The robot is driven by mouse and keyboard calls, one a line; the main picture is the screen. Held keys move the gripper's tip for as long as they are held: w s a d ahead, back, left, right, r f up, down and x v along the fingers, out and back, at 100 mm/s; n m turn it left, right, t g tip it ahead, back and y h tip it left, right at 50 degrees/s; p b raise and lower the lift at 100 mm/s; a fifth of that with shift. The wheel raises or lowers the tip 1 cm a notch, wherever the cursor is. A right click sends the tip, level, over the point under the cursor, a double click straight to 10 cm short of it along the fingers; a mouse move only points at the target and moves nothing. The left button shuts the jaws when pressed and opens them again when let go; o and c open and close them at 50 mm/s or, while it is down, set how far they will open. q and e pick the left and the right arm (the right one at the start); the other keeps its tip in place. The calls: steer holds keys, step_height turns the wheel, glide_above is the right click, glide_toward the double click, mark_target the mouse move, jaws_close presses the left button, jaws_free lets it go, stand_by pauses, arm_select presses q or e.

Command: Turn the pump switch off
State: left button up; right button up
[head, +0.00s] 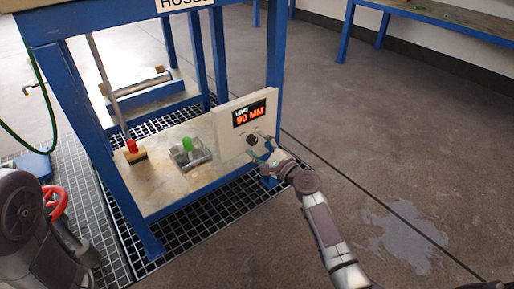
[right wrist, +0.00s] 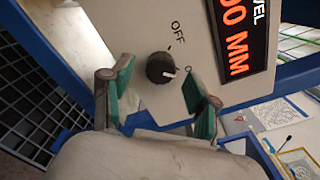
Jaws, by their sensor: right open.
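The pump switch is a round black knob (right wrist: 161,68) on a pale panel (head: 230,128), and it also shows in the head view (head: 252,139). Its white mark points towards a partly hidden label starting with "O", away from the "OFF" label (right wrist: 178,32). My right gripper (right wrist: 160,84) is open, with its green-padded fingers on either side of the knob and the knob between and just beyond them. It shows in the head view (head: 263,155) in front of the panel. I cannot tell whether the fingers touch it. My left gripper is not in view.
A red level display (head: 249,113) on the panel reads 90 MM. A green knob (head: 187,145) and a red-topped piece (head: 132,146) stand on the shelf left of the panel. Blue frame posts (head: 274,60) surround the shelf. The floor at right is open.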

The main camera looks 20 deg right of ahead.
steer(key=shift+w+a, duration=0.15)
steer(key=shift+w, duration=0.25)
steer(key=shift+c, duration=0.4)
jaws_close()
